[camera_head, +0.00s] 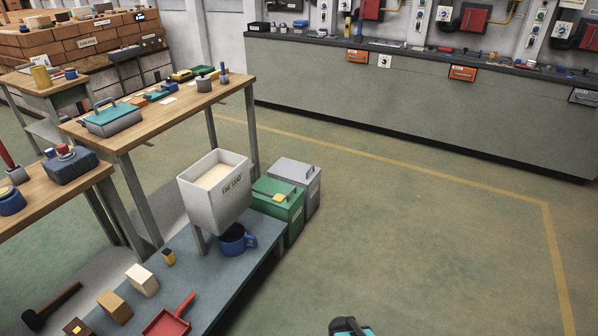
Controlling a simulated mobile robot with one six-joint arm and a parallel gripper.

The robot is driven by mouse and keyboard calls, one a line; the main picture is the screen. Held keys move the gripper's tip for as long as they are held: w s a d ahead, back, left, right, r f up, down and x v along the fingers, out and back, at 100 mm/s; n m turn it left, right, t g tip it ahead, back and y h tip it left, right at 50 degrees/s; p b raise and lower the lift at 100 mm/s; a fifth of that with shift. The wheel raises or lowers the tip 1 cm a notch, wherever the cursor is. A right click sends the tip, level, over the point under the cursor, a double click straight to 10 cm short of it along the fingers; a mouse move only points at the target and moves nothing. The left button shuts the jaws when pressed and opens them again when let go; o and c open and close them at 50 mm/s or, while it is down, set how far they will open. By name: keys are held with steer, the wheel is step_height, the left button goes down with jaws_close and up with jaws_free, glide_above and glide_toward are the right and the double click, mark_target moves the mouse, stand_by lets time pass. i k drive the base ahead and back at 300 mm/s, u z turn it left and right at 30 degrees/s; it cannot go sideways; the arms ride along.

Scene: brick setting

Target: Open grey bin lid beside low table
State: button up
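The grey bin (312,192) stands on the floor at the far right end of the low table (225,285), just behind the green bin. Its grey lid (290,168) lies flat and closed on top, with a dark handle (310,171) near the right edge. The green bin hides part of its front. My gripper (348,326) shows only as a dark and teal piece at the bottom edge, well in front of the bins and apart from them. Its fingertips cannot be made out.
The green bin (290,214) has a yellow item on its lid. The low table holds a white container (212,208), a blue mug (236,241), a red dustpan (169,321) and blocks. Taller wooden tables stand left. Floor right of the bins is clear up to the long grey counter (400,100).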

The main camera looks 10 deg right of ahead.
mark_target(299, 173)
steer(key=u, duration=0.05)
steer(key=i, duration=0.95)
steer(key=z, duration=0.25)
steer(key=k, duration=0.2)
steer(key=u, duration=3.2)
